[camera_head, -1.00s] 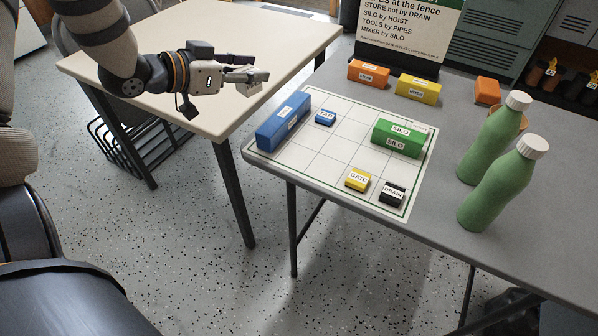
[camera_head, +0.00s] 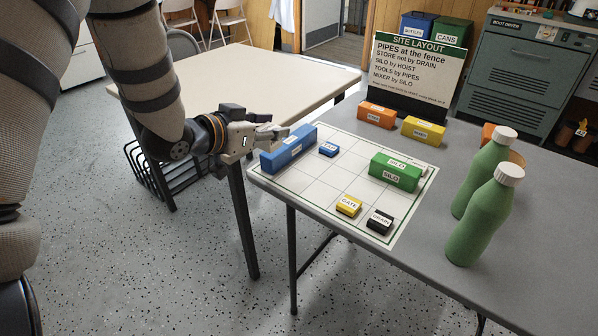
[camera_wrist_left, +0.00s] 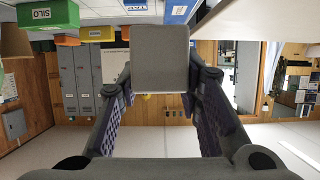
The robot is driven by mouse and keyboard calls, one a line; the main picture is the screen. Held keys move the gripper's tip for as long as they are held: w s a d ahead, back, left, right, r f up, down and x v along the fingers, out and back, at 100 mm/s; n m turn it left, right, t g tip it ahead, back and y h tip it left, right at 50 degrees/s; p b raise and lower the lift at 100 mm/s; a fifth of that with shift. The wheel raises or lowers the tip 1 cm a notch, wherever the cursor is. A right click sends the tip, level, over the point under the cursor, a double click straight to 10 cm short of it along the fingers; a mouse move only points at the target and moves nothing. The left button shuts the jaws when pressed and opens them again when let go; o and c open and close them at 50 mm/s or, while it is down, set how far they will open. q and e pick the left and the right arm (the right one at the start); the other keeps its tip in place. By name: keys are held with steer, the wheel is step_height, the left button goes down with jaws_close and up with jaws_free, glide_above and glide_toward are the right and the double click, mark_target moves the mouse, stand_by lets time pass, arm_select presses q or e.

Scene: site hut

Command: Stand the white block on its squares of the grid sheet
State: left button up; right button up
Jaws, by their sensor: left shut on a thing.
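My left gripper (camera_head: 272,134) is shut on the white block (camera_wrist_left: 160,58), which looks pale grey in the left wrist view and sits between the two fingers. In the head view the fingers mostly hide it. The gripper is beside the long blue block, off the left edge of the grid sheet (camera_head: 320,194). On the sheet are the long blue block (camera_head: 290,148), a small blue TAP block (camera_head: 329,149), a green SILO block (camera_head: 395,171), a yellow GATE block (camera_head: 348,206) and a black DRAIN block (camera_head: 380,221). The middle squares are bare. My right gripper is not in view.
An orange block (camera_head: 376,115) and a yellow block (camera_head: 423,130) stand behind the sheet, before the SITE LAYOUT sign (camera_head: 415,68). Two green bottles (camera_head: 482,215) stand right of the sheet. A pale table (camera_head: 235,75) is behind my left arm.

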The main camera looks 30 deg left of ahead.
arm_select(q)
steer(key=d+f, duration=0.1)
steer(key=w+d+f+b, duration=0.1)
steer(key=f, duration=0.1)
steer(key=w+d+f, duration=0.1)
steer(key=d+f, duration=0.1)
steer(key=shift+w+f, duration=0.2)
steer(key=shift+f, duration=0.05)
steer(key=f, duration=0.1)
steer(key=f+b, duration=0.1)
steer(key=f, duration=0.1)
steer(key=shift+w+d+f, duration=0.15)
steer(key=shift+d+f, duration=0.15)
steer(key=shift+f, duration=0.1)
steer(key=shift+r, duration=0.2)
steer(key=shift+f, duration=0.2)
steer(key=o, duration=0.9)
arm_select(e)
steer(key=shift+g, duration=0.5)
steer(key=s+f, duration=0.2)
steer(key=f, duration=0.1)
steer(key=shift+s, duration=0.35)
